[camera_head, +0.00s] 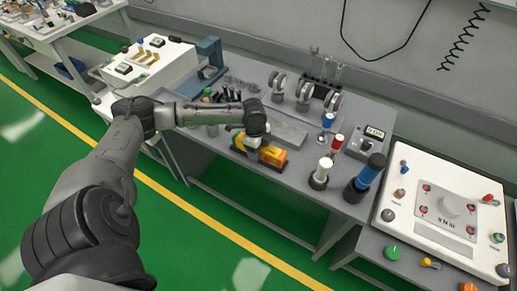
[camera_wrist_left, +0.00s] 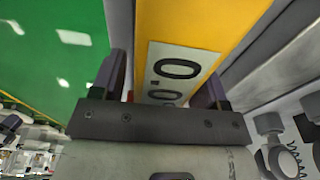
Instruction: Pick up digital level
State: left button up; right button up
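The digital level (camera_head: 273,156) is a yellow-orange bar with dark parts, lying near the front edge of the grey table. In the left wrist view the digital level (camera_wrist_left: 205,30) shows a pale display with dark digits. My left gripper (camera_head: 246,146) is at the level's left part, reaching down from above. In the wrist view the fingers of my left gripper (camera_wrist_left: 165,85) are spread on either side of the level. A narrow gap shows at the left finger; contact at the right one is unclear. My right gripper is not in view.
The grey table (camera_head: 220,146) holds clamp-like metal parts (camera_head: 279,88) behind the level. A white panel box (camera_head: 440,212) is further right. Green floor is clear in front.

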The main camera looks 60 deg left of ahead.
pick_arm(q)
jog(key=c, duration=1)
jog(key=shift+r, duration=0.1)
